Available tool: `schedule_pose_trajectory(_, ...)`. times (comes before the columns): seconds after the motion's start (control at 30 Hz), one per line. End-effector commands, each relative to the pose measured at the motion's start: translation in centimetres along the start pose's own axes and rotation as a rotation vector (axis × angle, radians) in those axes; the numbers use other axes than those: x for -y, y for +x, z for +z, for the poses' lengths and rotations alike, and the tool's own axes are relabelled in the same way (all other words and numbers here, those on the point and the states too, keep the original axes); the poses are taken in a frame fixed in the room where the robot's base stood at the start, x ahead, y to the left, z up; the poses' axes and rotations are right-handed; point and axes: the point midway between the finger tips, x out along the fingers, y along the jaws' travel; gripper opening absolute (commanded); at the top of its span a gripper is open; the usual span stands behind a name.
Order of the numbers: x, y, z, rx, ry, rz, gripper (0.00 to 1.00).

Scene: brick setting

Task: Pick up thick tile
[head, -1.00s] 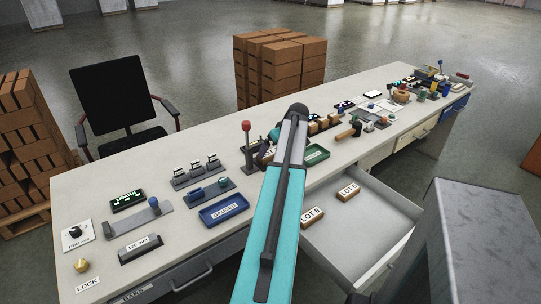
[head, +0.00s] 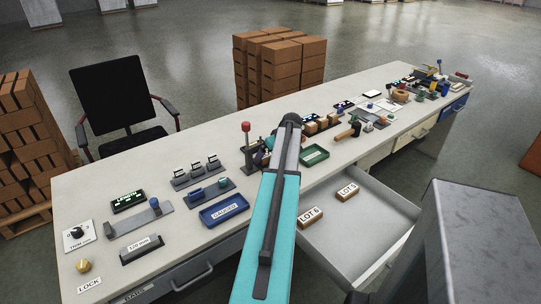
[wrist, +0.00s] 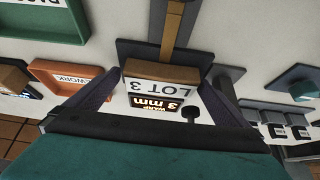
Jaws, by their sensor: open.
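A brown brick tile labelled LOT 3 (wrist: 162,78) lies on a dark stand (wrist: 140,50) in the wrist view, its label upside down. A small display reading WARP 3 mm (wrist: 155,103) shows beside it, also upside down. My gripper (wrist: 165,74) is open, with one dark finger on each side of this tile; I cannot tell whether either touches it. In the head view my arm hides most of this spot. Two tiles, LOT 6 (head: 310,217) and LOT 5 (head: 347,191), lie in the open drawer. No label says which tile is thick.
A red-knobbed post (head: 246,140) stands by my gripper. In the wrist view an orange WORK tray (wrist: 70,77) and a green tray (wrist: 45,25) lie at left. A blue GAUGES tray (head: 224,210) sits on the bench (head: 75,195). The open drawer (head: 375,215) juts out at right.

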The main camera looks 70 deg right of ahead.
Motion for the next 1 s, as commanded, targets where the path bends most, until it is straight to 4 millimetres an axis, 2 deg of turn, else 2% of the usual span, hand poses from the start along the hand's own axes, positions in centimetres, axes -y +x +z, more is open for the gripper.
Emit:
schedule_pose_trajectory(0.43, 0.08, 0.00, -0.02, 0.000, -0.001, -0.001, 1.00)
schedule_pose_trajectory(0.67, 0.09, 0.01, -0.03, 0.000, -0.001, -0.001, 0.63)
schedule_pose_trajectory(0.7, 0.09, -0.02, -0.05, 0.000, -0.001, -0.001, 0.60)
schedule_pose_trajectory(1.0, 0.12, -0.19, 0.02, 0.000, -0.001, -0.001, 0.60)
